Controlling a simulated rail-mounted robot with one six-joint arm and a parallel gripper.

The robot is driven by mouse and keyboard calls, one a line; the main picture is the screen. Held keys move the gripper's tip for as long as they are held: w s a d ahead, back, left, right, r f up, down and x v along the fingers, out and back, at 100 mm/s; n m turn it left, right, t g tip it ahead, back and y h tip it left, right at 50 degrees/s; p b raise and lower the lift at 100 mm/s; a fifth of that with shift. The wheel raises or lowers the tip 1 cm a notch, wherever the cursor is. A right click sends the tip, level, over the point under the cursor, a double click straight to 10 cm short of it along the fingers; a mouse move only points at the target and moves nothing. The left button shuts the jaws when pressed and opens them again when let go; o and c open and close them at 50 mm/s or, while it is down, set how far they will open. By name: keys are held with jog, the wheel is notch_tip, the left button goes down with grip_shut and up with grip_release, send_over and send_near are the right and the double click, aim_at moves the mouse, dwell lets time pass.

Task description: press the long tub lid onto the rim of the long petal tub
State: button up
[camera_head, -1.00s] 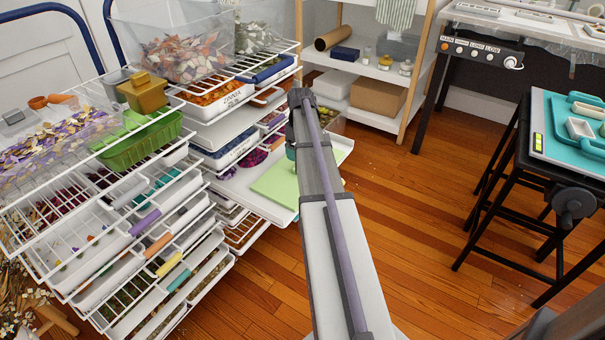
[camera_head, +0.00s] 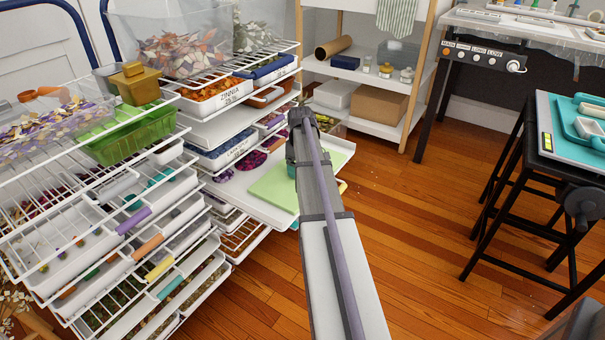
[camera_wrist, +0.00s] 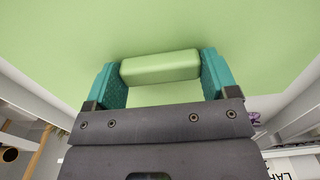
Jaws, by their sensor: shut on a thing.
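The light green lid (camera_head: 272,190) is a flat panel over the front of a white pulled-out tray or tub (camera_head: 228,183) at the right of the rack. In the wrist view the lid (camera_wrist: 160,25) fills the upper part. My gripper (camera_wrist: 159,66) has its teal fingers shut on the lid's pale green bar handle (camera_wrist: 160,68). In the head view my gripper (camera_head: 291,171) is mostly hidden behind my arm. Purple petals (camera_head: 252,159) show behind the lid. I cannot tell whether the lid touches a rim, or surely which tub is the long petal tub.
A wire rack (camera_head: 60,215) holds several white tubs at the left. A green tub (camera_head: 125,145) and a clear petal bin (camera_head: 170,45) stand on top. A shelf unit (camera_head: 345,70) is behind, and a black stool (camera_head: 515,190) is at the right. The floor between is clear.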

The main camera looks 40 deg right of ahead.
jog(key=shift+c, duration=0.4)
notch_tip(320, 180, up, 5)
jog(key=p, duration=0.5)
jog(key=shift+r, duration=0.15)
jog(key=shift+s+a, duration=0.1)
